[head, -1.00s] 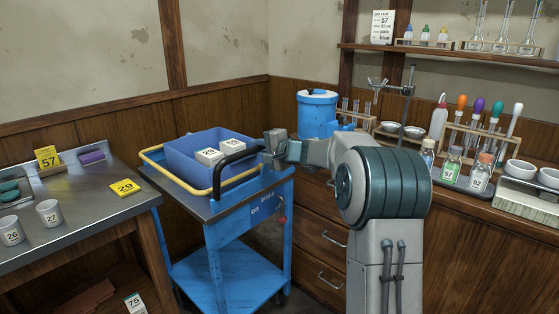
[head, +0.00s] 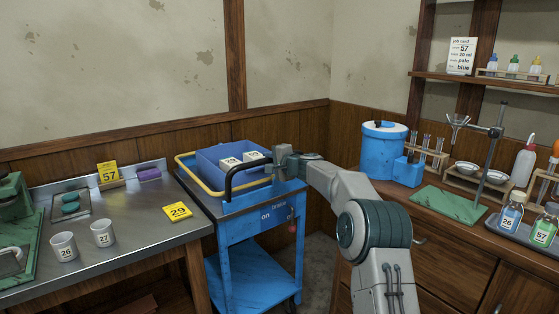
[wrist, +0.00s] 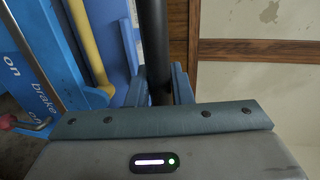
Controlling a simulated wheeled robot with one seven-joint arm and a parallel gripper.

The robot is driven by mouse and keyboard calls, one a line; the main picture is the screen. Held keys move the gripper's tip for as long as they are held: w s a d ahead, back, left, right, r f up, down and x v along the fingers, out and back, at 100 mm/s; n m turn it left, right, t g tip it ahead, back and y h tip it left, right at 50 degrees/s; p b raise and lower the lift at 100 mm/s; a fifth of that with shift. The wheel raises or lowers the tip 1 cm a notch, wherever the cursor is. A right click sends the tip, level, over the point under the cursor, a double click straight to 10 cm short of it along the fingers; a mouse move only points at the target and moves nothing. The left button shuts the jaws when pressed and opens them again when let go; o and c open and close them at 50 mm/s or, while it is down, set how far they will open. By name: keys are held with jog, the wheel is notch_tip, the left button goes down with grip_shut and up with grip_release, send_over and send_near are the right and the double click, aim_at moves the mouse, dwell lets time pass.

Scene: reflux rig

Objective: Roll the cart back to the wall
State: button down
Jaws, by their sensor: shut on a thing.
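The blue cart (head: 252,241) stands between the metal bench on the left and the wooden cabinet on the right, its back side near the panelled wall. It has a yellow rail, a black push handle (head: 231,180) and a blue bin (head: 214,155) with two white numbered blocks on top. My gripper (head: 281,160) is at the right end of the handle. In the wrist view my gripper (wrist: 160,90) is shut around the black handle bar (wrist: 154,38). A red-ended brake lever (head: 292,226) shows at the cart's right side, also in the wrist view (wrist: 8,122).
The metal bench (head: 130,235) holds cups 26 and 27 and yellow cards, close to the cart's left side. The wooden cabinet (head: 440,245) carries a blue drum (head: 383,150) and glassware. A narrow strip of floor (head: 320,260) is free right of the cart.

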jog(key=shift+w+a+r, duration=0.25)
jog(key=shift+w+a, duration=0.05)
jog(key=shift+w, duration=0.15)
jog(key=c, duration=1.4)
grip_release()
jog(key=shift+w, duration=0.1)
jog(key=shift+o, duration=0.4)
jog(key=shift+a+f, duration=0.15)
jog(key=shift+d, duration=0.2)
jog(key=shift+s+d, duration=0.35)
jog(key=shift+s, duration=0.05)
jog(key=b+v, duration=0.4)
jog(key=v, duration=0.8)
jog(key=shift+s, duration=0.25)
